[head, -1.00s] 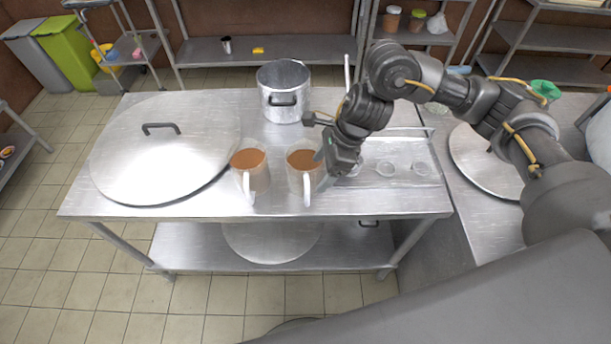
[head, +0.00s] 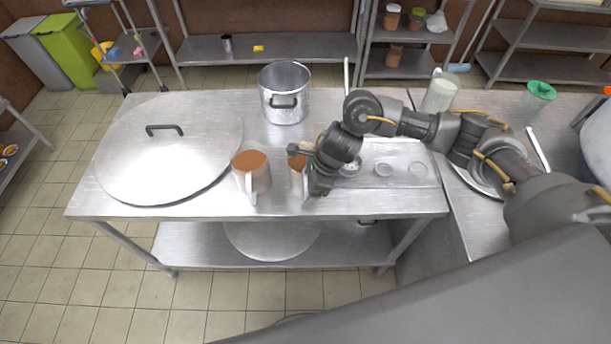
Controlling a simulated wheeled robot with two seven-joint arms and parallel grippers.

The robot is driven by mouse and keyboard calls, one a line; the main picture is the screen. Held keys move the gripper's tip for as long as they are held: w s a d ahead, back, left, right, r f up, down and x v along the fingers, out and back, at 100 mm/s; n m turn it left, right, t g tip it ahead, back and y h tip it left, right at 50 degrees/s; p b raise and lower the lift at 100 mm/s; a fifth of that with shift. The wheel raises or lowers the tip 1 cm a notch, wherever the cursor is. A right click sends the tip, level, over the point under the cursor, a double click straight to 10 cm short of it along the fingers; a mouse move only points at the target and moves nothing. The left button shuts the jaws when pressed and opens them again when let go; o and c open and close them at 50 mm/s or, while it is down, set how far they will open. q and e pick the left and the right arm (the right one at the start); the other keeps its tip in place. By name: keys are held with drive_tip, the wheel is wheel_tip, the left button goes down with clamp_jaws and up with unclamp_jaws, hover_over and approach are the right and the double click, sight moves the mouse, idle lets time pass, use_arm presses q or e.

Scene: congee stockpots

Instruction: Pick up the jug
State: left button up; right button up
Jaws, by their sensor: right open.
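Two clear jugs with brown contents stand upright on the steel table. The left jug (head: 252,172) is in plain sight, its handle toward the front. The right jug (head: 297,167) is partly hidden behind my right gripper (head: 318,188), which points down at its right side and overlaps its handle. The gripper is open. I cannot tell whether its fingers are around the handle or only beside it. My left gripper is out of view.
A large round lid (head: 165,160) lies left of the jugs. A steel pot (head: 285,95) stands behind them. A tray (head: 425,178) with small cups lies to the right. A pale container (head: 440,92) stands on the right counter.

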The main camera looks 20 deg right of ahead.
sight(306, 182)
clamp_jaws()
drive_tip(key=shift+w+r, duration=0.1)
idle(0.4)
drive_tip(key=shift+r, duration=0.6)
wheel_tip(306, 182, up, 2)
drive_tip(key=shift+a, duration=0.1)
drive_tip(key=s+a+r+b, duration=0.3)
drive_tip(key=s+a+r, duration=0.5)
drive_tip(key=s+r, duration=0.1)
drive_tip(key=shift+s+a+r, duration=0.3)
drive_tip(key=shift+s, duration=0.55)
drive_tip(key=shift+s+b, duration=0.1)
drive_tip(key=shift+b, duration=0.2)
